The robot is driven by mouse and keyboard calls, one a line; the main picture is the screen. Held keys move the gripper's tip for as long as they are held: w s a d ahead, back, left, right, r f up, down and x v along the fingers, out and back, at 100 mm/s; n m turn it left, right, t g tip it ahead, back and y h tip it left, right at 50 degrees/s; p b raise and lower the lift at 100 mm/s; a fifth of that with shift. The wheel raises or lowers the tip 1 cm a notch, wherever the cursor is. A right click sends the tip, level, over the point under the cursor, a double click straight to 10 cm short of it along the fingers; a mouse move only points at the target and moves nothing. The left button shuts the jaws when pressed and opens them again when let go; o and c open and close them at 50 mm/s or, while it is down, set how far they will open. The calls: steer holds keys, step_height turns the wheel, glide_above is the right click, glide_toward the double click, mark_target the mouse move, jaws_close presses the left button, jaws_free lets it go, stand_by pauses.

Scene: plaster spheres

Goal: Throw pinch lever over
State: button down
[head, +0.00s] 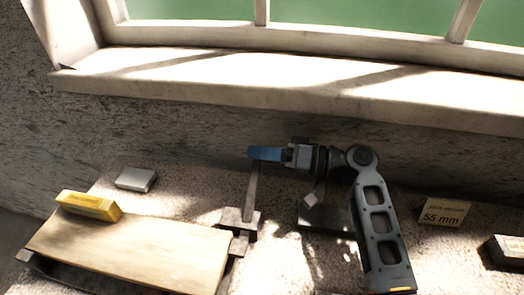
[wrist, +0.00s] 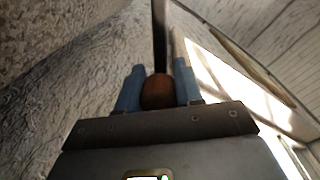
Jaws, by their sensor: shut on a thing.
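The pinch lever (head: 252,188) is a thin bar standing nearly upright in the head view, rising from a grey metal block (head: 240,222) beside the wooden board. My gripper (head: 256,153) has blue fingers and is shut at the lever's top end. In the wrist view, a rounded brown knob (wrist: 157,92) sits between the two blue fingers of my gripper (wrist: 158,82), with a dark rod running up beyond it. In the head view the fingers hide the knob.
A pale wooden board (head: 140,250) lies at the left with a yellow block (head: 88,205) on its far corner. A small grey block (head: 135,179) lies behind. A "55 mm" card (head: 442,213) and a dark block (head: 508,250) are right. The window sill (head: 290,85) runs behind.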

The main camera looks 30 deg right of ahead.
steer(key=shift+d+f, duration=0.2)
steer(key=c, duration=0.8)
jaws_free()
steer(key=shift+w, duration=0.1)
steer(key=shift+o, duration=0.2)
steer(key=shift+a, duration=0.1)
steer(key=shift+r, duration=0.15)
steer(key=shift+r+p, duration=0.35)
steer(key=shift+r, duration=0.05)
steer(key=r+p, duration=0.1)
steer(key=r, duration=0.1)
steer(key=d+r+p, duration=0.1)
steer(key=r, duration=0.1)
steer(key=shift+s+d+p, duration=0.1)
steer(key=shift+s+p, duration=0.15)
steer(key=shift+p, duration=0.05)
steer(key=s+d+r+p, duration=0.3)
steer(key=s+d+r, duration=0.2)
steer(key=d, duration=0.4)
steer(key=shift+s+r+p, duration=0.25)
steer(key=shift+r+p, duration=0.1)
steer(key=shift+r, duration=0.1)
